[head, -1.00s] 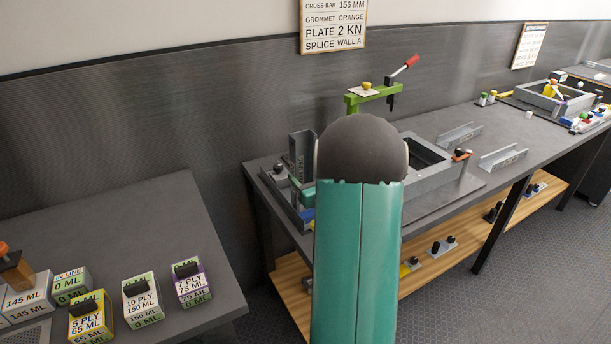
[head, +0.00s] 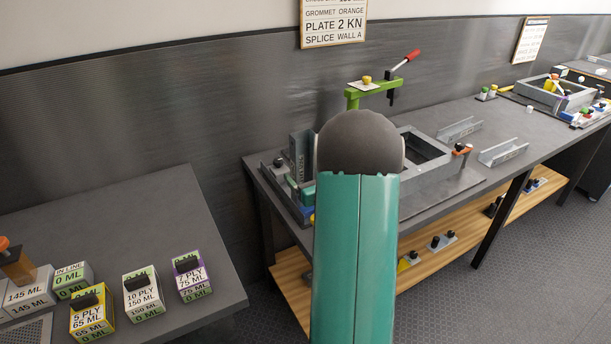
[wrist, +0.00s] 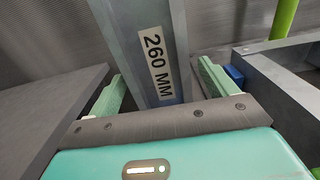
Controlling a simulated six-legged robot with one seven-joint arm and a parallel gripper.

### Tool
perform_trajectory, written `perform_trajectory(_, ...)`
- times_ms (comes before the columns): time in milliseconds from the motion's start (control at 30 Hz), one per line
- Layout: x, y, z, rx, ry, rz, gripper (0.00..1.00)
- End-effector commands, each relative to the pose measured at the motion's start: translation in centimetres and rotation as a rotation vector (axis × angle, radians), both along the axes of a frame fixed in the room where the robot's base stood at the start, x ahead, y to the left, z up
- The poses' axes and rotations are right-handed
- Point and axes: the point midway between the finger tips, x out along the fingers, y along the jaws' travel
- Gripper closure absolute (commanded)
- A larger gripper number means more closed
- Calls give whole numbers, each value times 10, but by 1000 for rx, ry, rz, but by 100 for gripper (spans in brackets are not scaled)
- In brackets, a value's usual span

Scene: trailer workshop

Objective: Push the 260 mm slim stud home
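The slim stud (wrist: 135,35) is a grey metal channel with a white "260 MM" label. It stands upright between my fingers in the wrist view. In the head view the stud (head: 296,148) shows at the bench's left end, partly behind my arm. My gripper (wrist: 160,84) is open, with one pale green finger on each side of the stud and a small gap on both sides. The stud's lower end is hidden by my gripper body, so its seating cannot be told.
A grey open frame box (head: 430,180) stands right of my arm. A green clamp with a red handle (head: 412,55) rises behind. Two loose channels (head: 503,152) lie farther right. Another table (head: 120,235) with labelled blocks is at the left, across a gap.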

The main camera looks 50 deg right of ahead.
Motion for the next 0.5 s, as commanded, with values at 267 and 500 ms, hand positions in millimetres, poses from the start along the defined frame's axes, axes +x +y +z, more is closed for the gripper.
perform_trajectory(267,-10,2,-1,2,2,-1,16)
perform_trajectory(500,-53,16,0,1,1,-3,16)
